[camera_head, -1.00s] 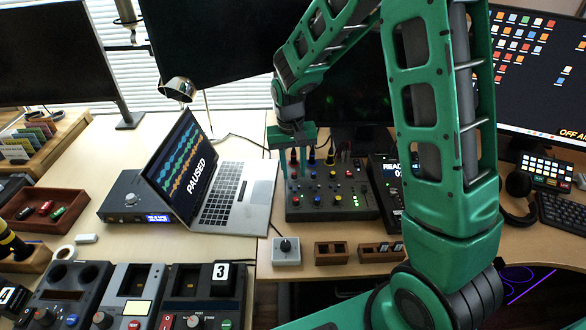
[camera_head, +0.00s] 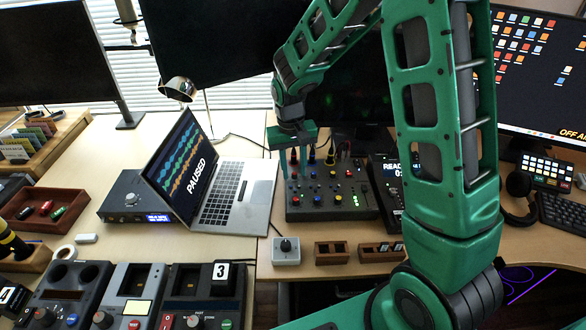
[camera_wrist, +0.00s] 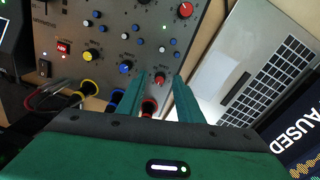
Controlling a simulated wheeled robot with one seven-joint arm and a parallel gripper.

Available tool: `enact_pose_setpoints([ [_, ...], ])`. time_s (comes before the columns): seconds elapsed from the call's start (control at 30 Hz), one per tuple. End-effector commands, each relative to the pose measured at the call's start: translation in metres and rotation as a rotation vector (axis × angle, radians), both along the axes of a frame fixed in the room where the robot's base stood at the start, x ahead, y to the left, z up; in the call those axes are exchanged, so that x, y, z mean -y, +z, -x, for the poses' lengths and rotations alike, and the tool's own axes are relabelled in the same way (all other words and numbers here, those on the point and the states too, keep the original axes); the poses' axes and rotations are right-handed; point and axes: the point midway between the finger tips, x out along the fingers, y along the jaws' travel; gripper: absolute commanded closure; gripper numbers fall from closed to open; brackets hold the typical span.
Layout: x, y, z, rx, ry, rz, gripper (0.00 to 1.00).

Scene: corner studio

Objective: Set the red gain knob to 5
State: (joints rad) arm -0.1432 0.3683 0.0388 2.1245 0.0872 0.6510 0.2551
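The dark mixer panel (camera_head: 350,210) lies flat on the table, with coloured knobs across it; it also shows in the wrist view (camera_wrist: 70,20). In the wrist view a red knob (camera_wrist: 160,78) appears between the tips of my gripper (camera_wrist: 160,84), whose two green fingers stand apart. Whether they touch the knob, I cannot tell. Another red knob (camera_wrist: 185,10) is near the top edge of that view. Any scale numbers are too small to read. In the head view my gripper (camera_head: 291,170) points down over the mixer's back left part.
The laptop (camera_head: 235,195) stands just left of the mixer. Blue (camera_wrist: 125,67) and yellow (camera_wrist: 90,55) knobs sit near the red one. Plugs and cables (camera_wrist: 60,95) rise along the mixer's back edge. A grey box with a black knob (camera_head: 286,250) stands in front.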

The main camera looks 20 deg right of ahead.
Motion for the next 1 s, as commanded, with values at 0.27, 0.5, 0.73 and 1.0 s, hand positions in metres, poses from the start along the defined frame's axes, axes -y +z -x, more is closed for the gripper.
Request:
enact_pose_setpoints([
  [0.27, 0.0, 0.0, 0.0, 0.0, 0.0, 0.0, 0.68],
  [0.5, -0.002, 0.025, -0.001, 0.003, 0.0, -0.001, 0.68],
  [0.73, -0.004, 0.069, -0.002, 0.004, 0.0, 0.0, 0.68],
  [1.0, -0.006, 0.101, -0.002, 0.0, 0.0, 0.0, 0.68],
])
